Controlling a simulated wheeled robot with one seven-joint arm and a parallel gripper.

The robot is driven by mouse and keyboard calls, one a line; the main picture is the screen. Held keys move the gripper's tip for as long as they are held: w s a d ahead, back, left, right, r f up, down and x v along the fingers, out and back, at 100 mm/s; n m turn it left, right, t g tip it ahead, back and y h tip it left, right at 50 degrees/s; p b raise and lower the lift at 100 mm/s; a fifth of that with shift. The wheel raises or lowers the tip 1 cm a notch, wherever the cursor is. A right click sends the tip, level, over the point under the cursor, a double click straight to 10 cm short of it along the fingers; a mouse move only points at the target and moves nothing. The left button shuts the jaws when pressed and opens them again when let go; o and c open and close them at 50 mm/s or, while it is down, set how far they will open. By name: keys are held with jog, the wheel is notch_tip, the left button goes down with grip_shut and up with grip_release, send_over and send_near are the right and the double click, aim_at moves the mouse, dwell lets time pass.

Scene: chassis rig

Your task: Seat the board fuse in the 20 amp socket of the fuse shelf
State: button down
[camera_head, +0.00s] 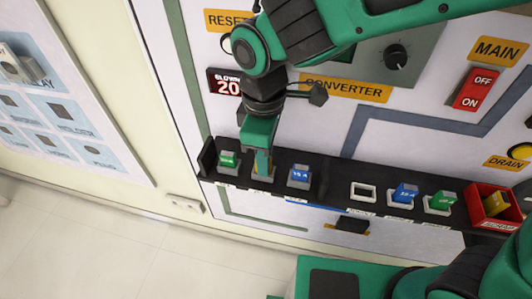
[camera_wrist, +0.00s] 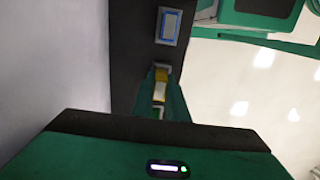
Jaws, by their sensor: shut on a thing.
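My gripper (camera_head: 260,168) points down at the left part of the black fuse shelf (camera_head: 333,187). It is shut on the board fuse (camera_head: 263,162), a yellow block that shows between the fingers. In the wrist view the board fuse (camera_wrist: 159,90) is between the green fingers, in line with a pale-rimmed socket (camera_wrist: 164,68). In the head view this socket (camera_head: 262,178) lies between a green fuse (camera_head: 228,159) and a blue fuse (camera_head: 299,174). The fingers hide most of it, and I cannot tell how deep the fuse sits. The socket's label is not readable.
Further right on the shelf are an empty socket (camera_head: 363,191), a blue fuse (camera_head: 404,192), a green fuse (camera_head: 441,201) and a red bin (camera_head: 479,213) with a yellow fuse (camera_head: 496,205). A display (camera_head: 226,83) reads "BLOWN 20". A red switch (camera_head: 474,89) is at upper right.

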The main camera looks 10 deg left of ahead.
jog(key=shift+f, duration=0.2)
jog(key=c, duration=1.7)
grip_release()
jog(key=shift+o, duration=0.2)
jog(key=shift+r, duration=0.1)
notch_tip(320, 180, up, 11)
jog(key=shift+f, duration=0.15)
